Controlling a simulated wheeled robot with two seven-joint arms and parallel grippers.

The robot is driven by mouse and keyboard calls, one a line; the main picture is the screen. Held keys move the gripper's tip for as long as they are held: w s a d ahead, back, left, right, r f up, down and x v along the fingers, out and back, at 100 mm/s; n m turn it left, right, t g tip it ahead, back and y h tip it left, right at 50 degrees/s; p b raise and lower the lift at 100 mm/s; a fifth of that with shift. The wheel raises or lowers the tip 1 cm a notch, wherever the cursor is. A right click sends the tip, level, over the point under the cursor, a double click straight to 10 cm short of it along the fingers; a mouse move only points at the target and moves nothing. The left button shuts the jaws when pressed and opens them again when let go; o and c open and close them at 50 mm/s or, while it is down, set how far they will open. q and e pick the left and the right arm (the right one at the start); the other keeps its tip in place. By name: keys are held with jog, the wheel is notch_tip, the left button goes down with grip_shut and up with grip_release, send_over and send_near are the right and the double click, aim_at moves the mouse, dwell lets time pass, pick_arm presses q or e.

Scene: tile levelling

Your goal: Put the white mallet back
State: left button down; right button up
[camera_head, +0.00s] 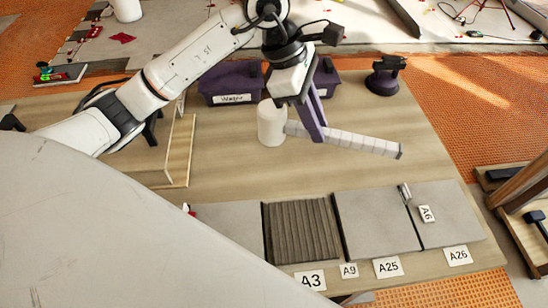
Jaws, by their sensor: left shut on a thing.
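The white mallet (271,125) has a thick cylindrical head at the left and a pale, banded handle (360,145) reaching right to a dark end. My left gripper (317,130), with purple fingers, comes down from above and is shut on the handle near the head. The mallet is over the middle of the wooden table (420,130); I cannot tell whether it touches the top. The fingers hide part of the handle. My right gripper is not in view.
Purple bins (230,84) and a purple suction cup (385,76) stand at the table's back. A wooden frame (180,150) is at the left. Grey tiles (375,222), a ribbed tile (301,230) and labels line the front. The table right of the handle is clear.

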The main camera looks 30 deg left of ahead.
pick_arm(q)
jog(key=f+n, duration=0.1)
jog(key=f, duration=0.1)
jog(key=w+f+n+t, duration=0.1)
jog(key=f+n, duration=0.1)
jog(key=f, duration=0.1)
jog(key=w+f+n+p, duration=0.1)
jog(key=f, duration=0.2)
jog(key=shift+w+a+f+t+y, duration=0.15)
jog(key=shift+a+t+y, duration=0.15)
jog(key=shift+t, duration=0.1)
jog(key=shift+f, duration=0.2)
jog(key=c, duration=1.6)
grip_release()
